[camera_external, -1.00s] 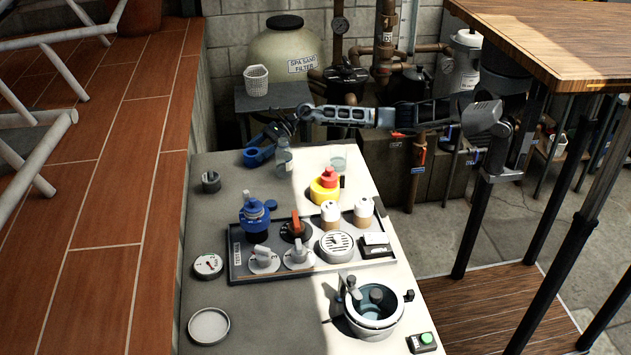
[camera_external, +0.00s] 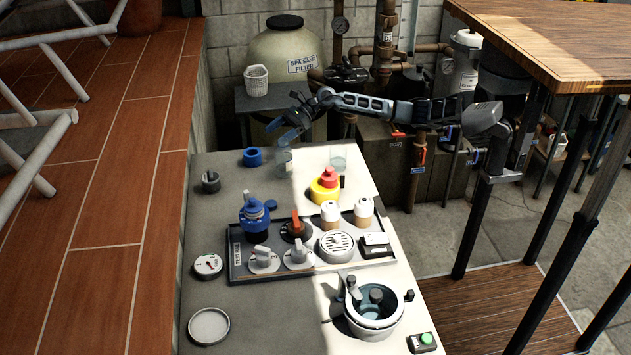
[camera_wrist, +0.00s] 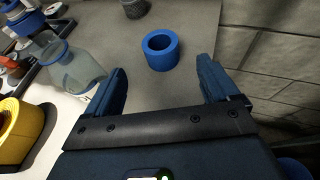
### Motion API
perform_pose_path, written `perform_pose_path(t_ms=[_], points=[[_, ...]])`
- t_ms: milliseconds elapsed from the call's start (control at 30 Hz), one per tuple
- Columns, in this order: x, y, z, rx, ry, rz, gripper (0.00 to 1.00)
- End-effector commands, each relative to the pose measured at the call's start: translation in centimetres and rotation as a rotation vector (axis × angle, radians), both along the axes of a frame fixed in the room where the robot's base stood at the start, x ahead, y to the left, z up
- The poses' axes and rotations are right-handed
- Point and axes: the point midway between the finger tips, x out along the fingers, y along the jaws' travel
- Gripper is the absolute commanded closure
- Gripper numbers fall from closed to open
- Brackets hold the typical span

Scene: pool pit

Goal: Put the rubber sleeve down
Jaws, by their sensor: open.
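The rubber sleeve looks to be the blue ring (camera_external: 252,157), which stands on the far end of the grey bench top, near its back edge. In the wrist view the blue ring (camera_wrist: 161,50) shows its round opening, ahead of and between the two fingers. My gripper (camera_external: 282,128) is open and empty, raised above the bench at the far end, to the right of the ring. In the wrist view my gripper's fingers (camera_wrist: 160,90) are wide apart and nothing touches them.
A clear glass bottle (camera_external: 284,160) stands close to the right of the ring. A dark grey cup-like part (camera_external: 210,182) is nearer on the left. A tray (camera_external: 240,272) with several knobs and fittings fills the middle of the bench. The left strip is mostly bare.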

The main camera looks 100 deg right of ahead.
Motion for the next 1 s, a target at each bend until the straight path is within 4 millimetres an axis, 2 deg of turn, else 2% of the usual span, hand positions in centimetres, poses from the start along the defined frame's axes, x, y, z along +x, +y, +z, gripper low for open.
perform_pose_path(t_ms=[100, 300, 900, 1000], points=[[-1.5, -0.7, 0.6, -0.001, 0.0, -0.001, 0.12], [-2.6, -1.0, 1.1, -0.001, 0.001, 0.001, 0.12], [-2.6, -1.1, 1.2, 0.0, 0.0, 0.001, 0.12], [-2.3, -0.4, 1.7, 0.023, -0.022, 0.005, 0.12]])
